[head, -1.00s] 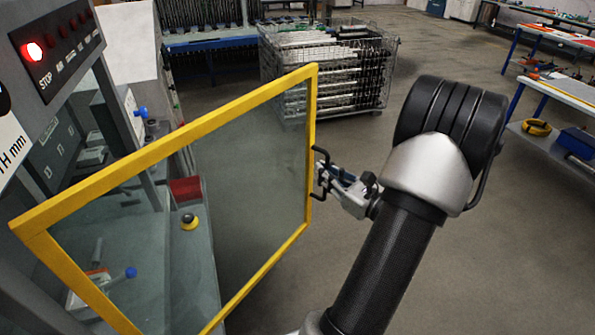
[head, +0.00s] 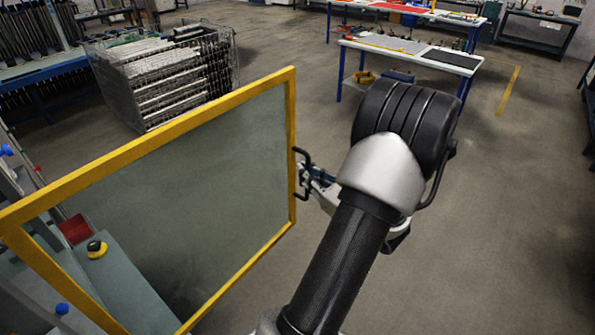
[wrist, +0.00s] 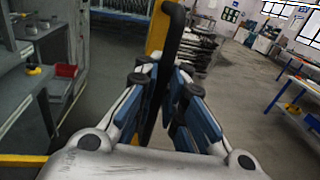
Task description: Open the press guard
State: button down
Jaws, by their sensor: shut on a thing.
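The press guard (head: 292,110) is a yellow-framed clear panel, swung out from the press at the left of the head view. A black handle (head: 304,158) stands on its outer edge. My gripper (head: 312,178) is at this handle, partly hidden behind my arm in the head view. In the wrist view the black handle (wrist: 171,40) runs between the fingers of my gripper (wrist: 168,85), which are shut on it. The yellow frame (wrist: 156,30) shows just behind the handle. The press bed (head: 130,270) shows through and below the panel.
A wire cage of tubes (head: 165,80) stands behind the guard. A white-topped bench (head: 400,60) with blue legs is at the back. A yellow and black button (head: 96,248) and a red bin (head: 75,229) are by the press. The floor at right is clear.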

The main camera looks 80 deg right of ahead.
jog(key=shift+s+a, duration=0.1)
jog(key=shift+a, duration=0.05)
jog(key=c, duration=1.7)
grip_release()
jog(key=shift+s, duration=0.1)
jog(key=v, duration=1.2)
jog(key=shift+a, duration=0.1)
